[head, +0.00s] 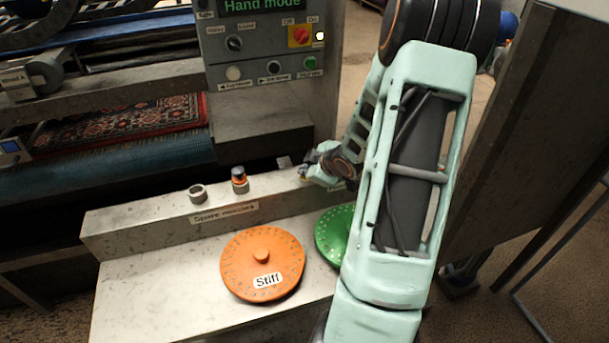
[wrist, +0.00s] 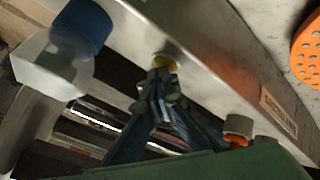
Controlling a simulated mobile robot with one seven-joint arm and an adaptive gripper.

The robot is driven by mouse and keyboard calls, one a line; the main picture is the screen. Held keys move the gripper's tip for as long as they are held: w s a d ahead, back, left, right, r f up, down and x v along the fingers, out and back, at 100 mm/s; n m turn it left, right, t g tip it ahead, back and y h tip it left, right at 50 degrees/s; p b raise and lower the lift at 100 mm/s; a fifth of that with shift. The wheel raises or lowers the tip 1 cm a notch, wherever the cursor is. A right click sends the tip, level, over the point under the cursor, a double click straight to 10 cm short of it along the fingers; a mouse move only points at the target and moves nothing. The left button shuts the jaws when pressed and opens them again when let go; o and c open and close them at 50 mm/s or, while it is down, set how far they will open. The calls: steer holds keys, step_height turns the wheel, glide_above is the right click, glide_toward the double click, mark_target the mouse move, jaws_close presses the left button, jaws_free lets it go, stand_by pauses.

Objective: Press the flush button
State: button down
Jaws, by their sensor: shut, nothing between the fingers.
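The grey control panel (head: 262,48) stands at the back, with a lit "Hand mode" display. Its bottom row holds a white button (head: 233,73), a black button (head: 273,67) and a green button (head: 309,63). Their small labels are too blurred to tell which is the flush button. My gripper (head: 305,174) is shut and empty, low in front of the panel and apart from its buttons, by the ledge. In the wrist view my gripper (wrist: 160,80) points at a small yellow piece (wrist: 164,62) on the ledge; I cannot tell whether they touch.
A grey ring (head: 197,193) and an orange-banded nozzle (head: 239,180) stand on the ledge (head: 140,228). An orange "Stiff" disc (head: 262,284) and a green disc (head: 331,237) lie in front. A blue-capped bottle (wrist: 55,65) shows in the wrist view. A dark panel (head: 545,120) stands right.

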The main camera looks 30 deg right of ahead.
steer(key=shift+r+p, duration=0.8)
step_height(320, 180, up, 5)
steer(key=p, duration=0.5)
steer(key=shift+r, duration=0.1)
stand_by(0.5)
